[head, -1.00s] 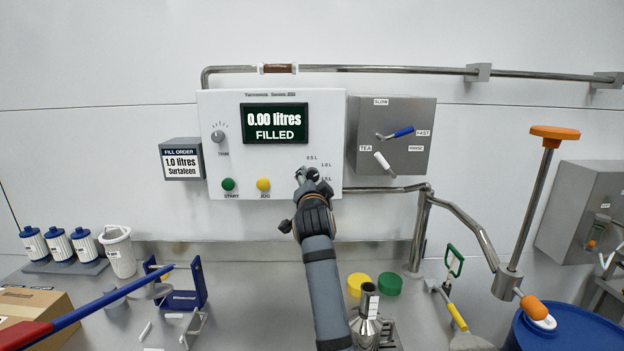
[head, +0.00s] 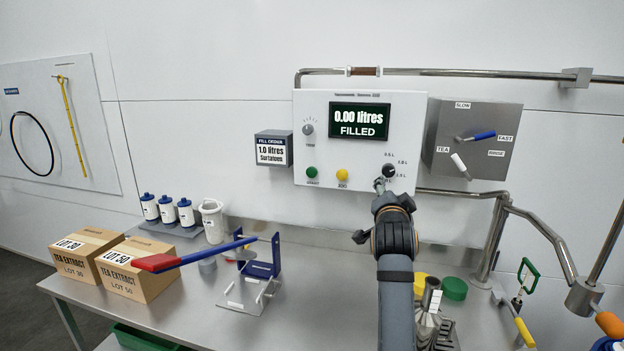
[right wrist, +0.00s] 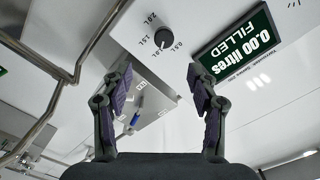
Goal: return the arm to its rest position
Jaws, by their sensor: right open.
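My right gripper (head: 380,186) is in front of the lower right part of the white filler panel (head: 318,165). Its arm rises from the bottom of the head view. In the right wrist view the right gripper (right wrist: 160,80) has its two fingers wide apart with nothing between them. The black volume dial (head: 389,170) shows just above the gripper in the head view. In the right wrist view the dial (right wrist: 163,39) lies beyond the fingertips, apart from them. My left gripper is not in view.
A grey lever box (head: 472,140) and bent steel pipes (head: 490,240) stand right of the arm. A blue stand with a red-handled lever (head: 160,263) and two cartons (head: 140,268) are left. Yellow and green lids (head: 454,288) and a steel vessel lie close beside the arm.

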